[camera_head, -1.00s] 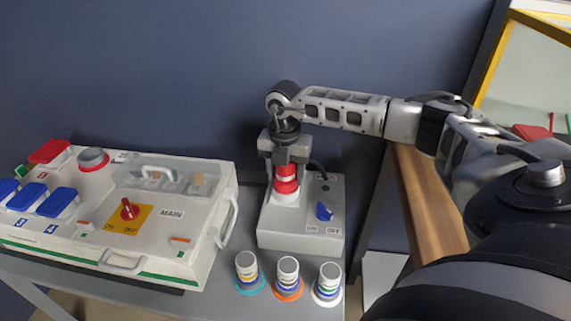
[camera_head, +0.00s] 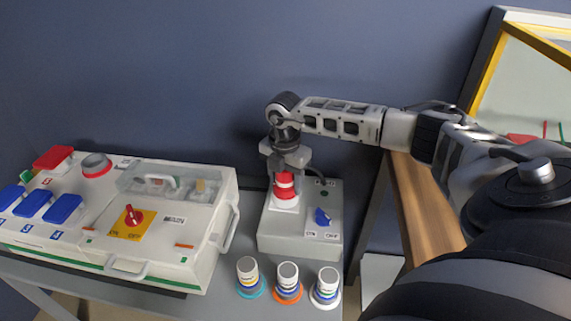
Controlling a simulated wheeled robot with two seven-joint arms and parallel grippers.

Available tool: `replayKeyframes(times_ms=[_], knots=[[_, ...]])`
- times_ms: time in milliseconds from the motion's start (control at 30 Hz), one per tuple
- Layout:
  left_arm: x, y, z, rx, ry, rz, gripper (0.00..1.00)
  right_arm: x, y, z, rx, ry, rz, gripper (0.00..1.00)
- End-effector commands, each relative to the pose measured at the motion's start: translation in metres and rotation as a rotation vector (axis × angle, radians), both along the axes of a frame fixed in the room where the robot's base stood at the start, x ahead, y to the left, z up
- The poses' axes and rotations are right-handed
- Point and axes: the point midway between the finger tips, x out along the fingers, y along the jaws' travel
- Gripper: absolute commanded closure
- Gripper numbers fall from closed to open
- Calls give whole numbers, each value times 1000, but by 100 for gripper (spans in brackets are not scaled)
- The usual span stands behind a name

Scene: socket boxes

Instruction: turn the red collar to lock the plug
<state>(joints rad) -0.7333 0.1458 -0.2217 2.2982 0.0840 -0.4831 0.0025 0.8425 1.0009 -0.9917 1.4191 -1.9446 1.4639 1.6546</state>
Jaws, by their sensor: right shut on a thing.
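The red collar (camera_head: 285,187) with a white band sits upright on a white base on top of the small grey socket box (camera_head: 291,236). My right gripper (camera_head: 286,168) points down from above and is shut at the top of the red-collared plug. The fingers hide the plug's upper part, so I cannot tell exactly where they grip. A blue switch knob (camera_head: 322,217) is on the same box, right of the collar. My left gripper is not in view.
A larger white box (camera_head: 190,235) with blue covers, a red rotary switch (camera_head: 132,215) and side handles stands on the left. Several striped plugs, one with an orange base (camera_head: 288,283), stand in front of the small box. A wooden beam (camera_head: 428,205) runs at the right.

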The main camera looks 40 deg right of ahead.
Motion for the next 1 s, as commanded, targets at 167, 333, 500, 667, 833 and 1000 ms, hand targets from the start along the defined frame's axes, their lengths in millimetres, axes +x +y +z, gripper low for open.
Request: replayKeyframes(times_ms=[167,333,500,667,833,1000], knots=[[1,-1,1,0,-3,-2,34,0,-1,1,-1,-1,-5,37],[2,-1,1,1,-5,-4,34,0,-1,1,0,-1,-3,37],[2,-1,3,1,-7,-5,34,1,0,6,1,-3,-2,37],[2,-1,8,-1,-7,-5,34,1,0,30,1,-5,-2,37],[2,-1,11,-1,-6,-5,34,2,1,72,1,-7,-2,37],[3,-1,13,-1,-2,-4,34,1,2,112,0,-6,-2,37]])
